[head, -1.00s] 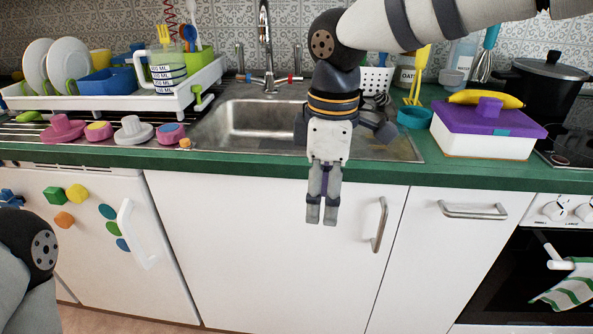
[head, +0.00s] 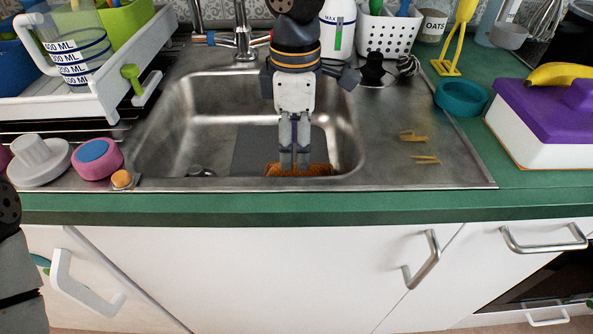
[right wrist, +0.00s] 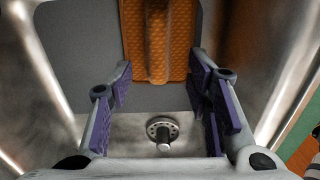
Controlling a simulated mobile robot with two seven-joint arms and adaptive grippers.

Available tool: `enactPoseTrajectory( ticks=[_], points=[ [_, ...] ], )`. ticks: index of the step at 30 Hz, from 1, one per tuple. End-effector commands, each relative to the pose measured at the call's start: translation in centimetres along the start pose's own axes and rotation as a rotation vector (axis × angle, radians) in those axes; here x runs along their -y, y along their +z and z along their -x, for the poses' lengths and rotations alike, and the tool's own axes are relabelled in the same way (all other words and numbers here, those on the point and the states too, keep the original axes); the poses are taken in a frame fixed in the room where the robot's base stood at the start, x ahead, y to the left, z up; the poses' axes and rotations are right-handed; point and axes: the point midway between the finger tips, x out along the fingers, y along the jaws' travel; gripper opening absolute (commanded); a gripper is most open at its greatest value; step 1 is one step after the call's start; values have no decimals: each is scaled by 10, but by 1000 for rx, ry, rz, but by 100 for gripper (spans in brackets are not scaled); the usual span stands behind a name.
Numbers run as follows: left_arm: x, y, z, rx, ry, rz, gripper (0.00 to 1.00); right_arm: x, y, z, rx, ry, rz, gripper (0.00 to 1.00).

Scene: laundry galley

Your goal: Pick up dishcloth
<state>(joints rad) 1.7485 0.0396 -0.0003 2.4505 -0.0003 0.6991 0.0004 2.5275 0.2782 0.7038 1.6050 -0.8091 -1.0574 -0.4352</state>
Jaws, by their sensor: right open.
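The dishcloth appears as an orange, textured cloth (head: 318,170) inside the metal sink (head: 170,130), near its front wall. In the right wrist view the orange cloth (right wrist: 180,45) lies at the top with a raised fold along it, over a grey panel. My right gripper (head: 294,162) points down into the sink, its fingertips in front of the cloth in the head view. In the right wrist view my right gripper (right wrist: 160,90) is open and empty, its purple-padded fingers wide apart, with the cloth ahead between and beyond them. My left gripper is out of view.
A drain (right wrist: 162,130) shows in the sink floor. The sink walls and front rim surround the right gripper. A dish rack (head: 85,95) stands left, with pink and white items beside it. A teal bowl (head: 461,97) and a purple-lidded box (head: 545,120) stand right.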

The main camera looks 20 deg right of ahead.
Motion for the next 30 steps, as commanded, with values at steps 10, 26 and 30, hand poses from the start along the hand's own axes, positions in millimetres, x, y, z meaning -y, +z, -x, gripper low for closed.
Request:
enactPoseTrajectory(
  ticks=[10, 26, 30],
  points=[
    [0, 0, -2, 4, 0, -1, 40, 0, 7, -57, 1, -3, 1, 45],
    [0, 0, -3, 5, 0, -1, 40, 0, 6, -63, 0, 2, 1, 0],
    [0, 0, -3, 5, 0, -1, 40, 0, 6, -63, 0, 2, 1, 0]
  ],
)
